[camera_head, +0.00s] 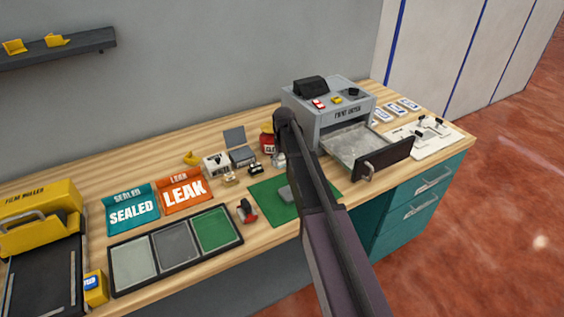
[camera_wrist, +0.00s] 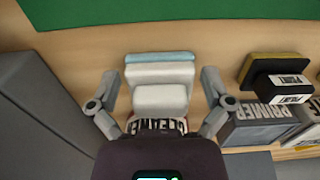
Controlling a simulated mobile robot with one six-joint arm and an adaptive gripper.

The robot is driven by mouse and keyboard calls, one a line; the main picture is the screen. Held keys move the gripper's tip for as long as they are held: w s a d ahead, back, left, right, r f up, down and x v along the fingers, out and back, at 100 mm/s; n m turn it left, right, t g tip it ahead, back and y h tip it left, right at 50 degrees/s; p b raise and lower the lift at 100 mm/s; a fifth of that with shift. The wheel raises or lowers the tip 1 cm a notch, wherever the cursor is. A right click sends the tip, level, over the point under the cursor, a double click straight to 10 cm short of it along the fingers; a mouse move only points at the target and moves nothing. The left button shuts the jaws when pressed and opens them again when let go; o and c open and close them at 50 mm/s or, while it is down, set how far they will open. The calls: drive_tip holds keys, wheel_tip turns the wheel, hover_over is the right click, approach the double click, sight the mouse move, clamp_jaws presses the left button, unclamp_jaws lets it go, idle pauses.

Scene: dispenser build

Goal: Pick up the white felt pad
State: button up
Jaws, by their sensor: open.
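A white block (camera_wrist: 160,98), which looks like the white felt pad, shows in the middle of the wrist view. A wider white layer and a pale blue strip show just beyond it; I cannot tell whether they are one piece. A container labelled CLEANER (camera_wrist: 158,125) is just below it in that view, mostly hidden by my wrist. My gripper (camera_wrist: 160,80) is open, one finger on each side of the white block, with gaps on both sides. In the head view my gripper (camera_head: 279,158) is low beside the red cleaner container (camera_head: 267,142), and my arm hides much around it.
PRIMER-labelled box (camera_wrist: 262,122) and a black-and-yellow block (camera_wrist: 274,72) stand to the right in the wrist view. A grey wall-like body (camera_wrist: 40,115) is close on the left. The green mat (camera_head: 262,196) lies in front. The grey printer-like machine (camera_head: 330,108) has its tray out.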

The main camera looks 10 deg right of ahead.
sight(283, 161)
idle(0.3)
drive_tip(key=c, duration=1)
drive_tip(key=shift+r, duration=0.1)
wheel_tip(283, 161, up, 3)
drive_tip(key=p, duration=0.3)
drive_tip(key=shift+r, duration=0.15)
drive_tip(key=shift+s+r+p, duration=0.25)
drive_tip(key=shift+p, duration=0.25)
drive_tip(key=s, duration=1)
drive_tip(key=s+r+p, duration=0.1)
drive_tip(key=s, duration=0.4)
drive_tip(key=shift+s, duration=0.25)
drive_tip(key=shift+a, duration=0.1)
